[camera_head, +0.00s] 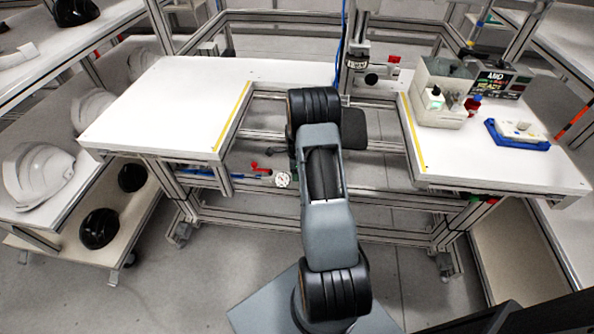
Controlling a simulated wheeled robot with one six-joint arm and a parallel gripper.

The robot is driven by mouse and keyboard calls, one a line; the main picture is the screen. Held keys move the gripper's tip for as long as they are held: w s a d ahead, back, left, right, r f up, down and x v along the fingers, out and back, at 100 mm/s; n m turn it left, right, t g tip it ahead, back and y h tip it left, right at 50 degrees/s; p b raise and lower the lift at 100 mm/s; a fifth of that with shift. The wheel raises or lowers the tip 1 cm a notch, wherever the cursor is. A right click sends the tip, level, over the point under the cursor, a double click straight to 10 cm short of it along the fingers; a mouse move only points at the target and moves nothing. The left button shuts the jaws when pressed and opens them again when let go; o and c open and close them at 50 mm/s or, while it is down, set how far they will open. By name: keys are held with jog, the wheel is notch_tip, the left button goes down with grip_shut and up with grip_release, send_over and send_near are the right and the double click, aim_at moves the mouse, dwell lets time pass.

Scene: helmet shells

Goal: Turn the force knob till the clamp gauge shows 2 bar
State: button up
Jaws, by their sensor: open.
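A small round white gauge (283,179) sits below the tabletop, in the gap between the two white table halves, just left of my arm. Its needle and numbers are too small to read. A red handle (259,167) and a blue part are on the fittings to its left. A round black knob-like part (371,79) shows at the back centre, under a grey device on the upright post; I cannot tell whether it is the force knob. My arm stands upright in the middle, and its upper joint and links hide what lies behind. My gripper's fingers do not show.
The left white tabletop (165,100) is bare. White helmet shells (40,178) and black ones (98,228) lie on side shelves at left.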

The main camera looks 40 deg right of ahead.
jog(key=shift+c, duration=0.3)
jog(key=c, duration=0.9)
jog(key=shift+o, duration=0.2)
jog(key=n, duration=0.4)
jog(key=shift+n+b, duration=0.4)
jog(key=shift+n, duration=2.2)
jog(key=o, duration=0.9)
